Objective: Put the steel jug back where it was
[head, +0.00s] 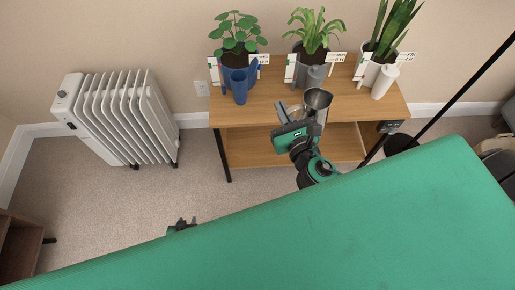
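The steel jug (318,98) is a grey metal vessel with a flared, open top. It is at the fingers of my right gripper (303,113), which appears shut on it, in front of the wooden shelf unit (264,109). The gripper partly hides the jug's lower part. I cannot tell whether the jug touches the shelf top. My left gripper (181,225) is low at the left, mostly hidden behind the edge of a large green surface (370,230); its fingers are too small to read.
A white radiator (120,115) stands left. A slanted black pole (465,98) is at right.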

